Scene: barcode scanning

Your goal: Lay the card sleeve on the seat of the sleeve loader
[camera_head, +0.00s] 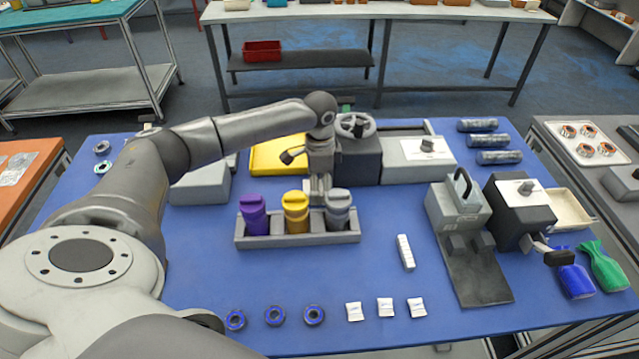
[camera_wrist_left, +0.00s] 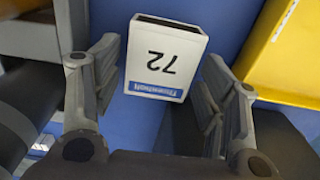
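My left gripper (camera_wrist_left: 160,75) is open, one finger on each side of the sleeve, with blue showing between. In the head view my left gripper (camera_head: 318,187) points down behind the bottle rack, and I cannot make out the sleeve there. I cannot tell for sure which device is the sleeve loader; a grey one with a dark sloping base (camera_head: 478,283) stands at the right. My right gripper is not in view.
A grey rack (camera_head: 297,241) holds purple, yellow and grey bottles in front of the gripper. A yellow tray (camera_head: 262,157) and a device with a handwheel (camera_head: 357,126) stand behind. A white block (camera_head: 404,252) lies right of the rack.

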